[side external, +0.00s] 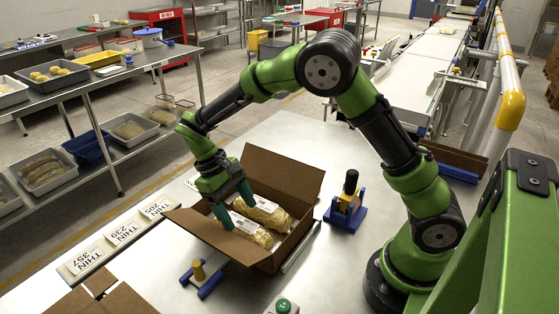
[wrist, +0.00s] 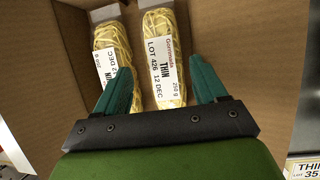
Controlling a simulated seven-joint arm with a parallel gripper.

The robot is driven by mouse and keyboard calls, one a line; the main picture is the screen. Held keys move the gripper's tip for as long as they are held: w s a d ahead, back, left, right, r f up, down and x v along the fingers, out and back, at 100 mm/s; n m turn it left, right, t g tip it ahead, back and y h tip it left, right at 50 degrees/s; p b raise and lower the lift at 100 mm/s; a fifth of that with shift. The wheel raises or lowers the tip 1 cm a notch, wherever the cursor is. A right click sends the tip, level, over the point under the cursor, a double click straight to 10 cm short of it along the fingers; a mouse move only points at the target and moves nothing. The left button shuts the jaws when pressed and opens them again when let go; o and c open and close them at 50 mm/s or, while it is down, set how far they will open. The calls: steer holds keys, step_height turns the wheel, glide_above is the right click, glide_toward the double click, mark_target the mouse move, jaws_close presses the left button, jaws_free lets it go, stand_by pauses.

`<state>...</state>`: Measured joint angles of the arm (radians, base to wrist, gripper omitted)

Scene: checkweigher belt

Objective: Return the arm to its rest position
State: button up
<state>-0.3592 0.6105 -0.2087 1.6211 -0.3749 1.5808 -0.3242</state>
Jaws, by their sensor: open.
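My green arm reaches over from the right in the side view. My gripper (side external: 232,207) has its teal fingers apart at the left part of an open cardboard box (side external: 290,179). In the wrist view my gripper (wrist: 162,84) shows open fingers on either side of the near end of a pasta pack (wrist: 164,60) with a white label. A second pack (wrist: 110,45) lies to its left in the box. Both packs also show in the side view, side by side. Whether the fingers touch a pack, I cannot tell.
A blue stand with a yellow-and-black piece (side external: 348,200) is right of the box. A small blue stand (side external: 202,277) and a green button (side external: 283,306) are in front. Cards marked THIN (side external: 122,232) lie left. A green frame (side external: 510,230) stands at right.

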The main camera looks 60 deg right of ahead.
steer(key=shift+d, duration=0.2)
stand_by(0.6)
step_height(320, 180, up, 10)
stand_by(0.8)
steer(key=s+d+r+m+t+y, duration=0.1)
steer(key=s+d+r+m+t, duration=0.1)
steer(key=s+t, duration=0.3)
steer(key=s+d+r+m+t+y, duration=0.1)
steer(key=s+d+r+t+y, duration=0.1)
steer(key=s+r+t, duration=0.3)
steer(key=s+t, duration=0.1)
steer(key=s, duration=0.3)
steer(key=shift+m+t, duration=0.3)
steer(key=shift+m, duration=0.1)
